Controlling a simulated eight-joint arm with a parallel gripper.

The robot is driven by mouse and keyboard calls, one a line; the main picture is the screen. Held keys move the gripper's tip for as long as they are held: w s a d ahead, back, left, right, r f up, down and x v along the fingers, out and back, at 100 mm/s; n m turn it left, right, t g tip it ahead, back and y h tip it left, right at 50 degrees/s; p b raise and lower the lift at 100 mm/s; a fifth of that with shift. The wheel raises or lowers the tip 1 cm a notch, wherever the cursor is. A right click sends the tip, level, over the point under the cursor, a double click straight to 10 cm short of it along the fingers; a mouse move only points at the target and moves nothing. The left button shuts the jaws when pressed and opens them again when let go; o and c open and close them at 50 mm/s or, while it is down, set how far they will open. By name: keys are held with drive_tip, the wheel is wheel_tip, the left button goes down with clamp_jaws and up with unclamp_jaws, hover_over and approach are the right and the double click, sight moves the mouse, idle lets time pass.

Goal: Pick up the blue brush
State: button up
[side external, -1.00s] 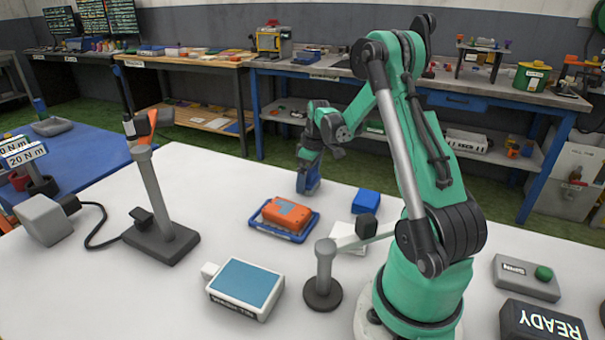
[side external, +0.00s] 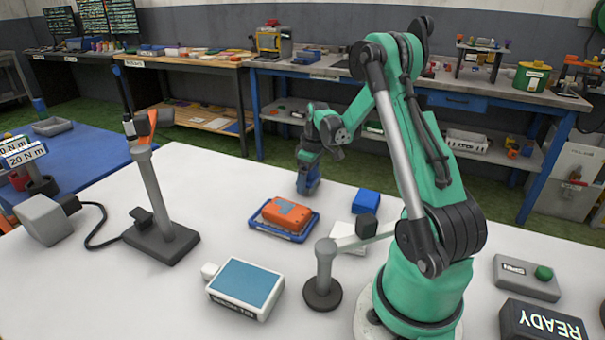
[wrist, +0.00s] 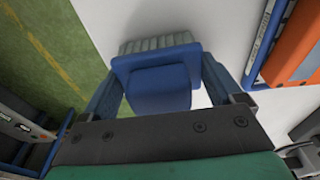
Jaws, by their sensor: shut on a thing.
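The blue brush (wrist: 160,88) is between the two fingers of my gripper (wrist: 160,95) in the wrist view. Its grey bristle end (wrist: 155,43) shows beyond the blue body, over the white table. My gripper is shut on the brush. In the side view, my gripper (side external: 309,178) points down near the far edge of the white table (side external: 230,190). Blue shows at its lower end, but I cannot tell brush from finger there. Whether the brush touches the table is unclear.
An orange box on a blue tray (side external: 255,226) lies just nearer the camera. A blue block (side external: 366,201) lies to its right. A grey post on a base (side external: 160,240) stands at left. A short post (side external: 323,290) and a blue-topped box (side external: 244,288) are in front.

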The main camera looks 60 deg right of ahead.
wheel_tip(320, 180, up, 20)
drive_tip(key=shift+f, duration=0.25)
drive_tip(key=o, duration=0.6)
drive_tip(key=c, duration=0.3)
drive_tip(key=w+a+f, duration=0.1)
drive_tip(key=w+a, duration=0.1)
drive_tip(key=a, duration=1.1)
drive_tip(key=w+a+f, duration=0.1)
drive_tip(key=w+a, duration=0.2)
drive_tip(key=a, duration=1.1)
drive_tip(key=shift+w+a+f, duration=0.2)
drive_tip(key=shift+w, duration=0.15)
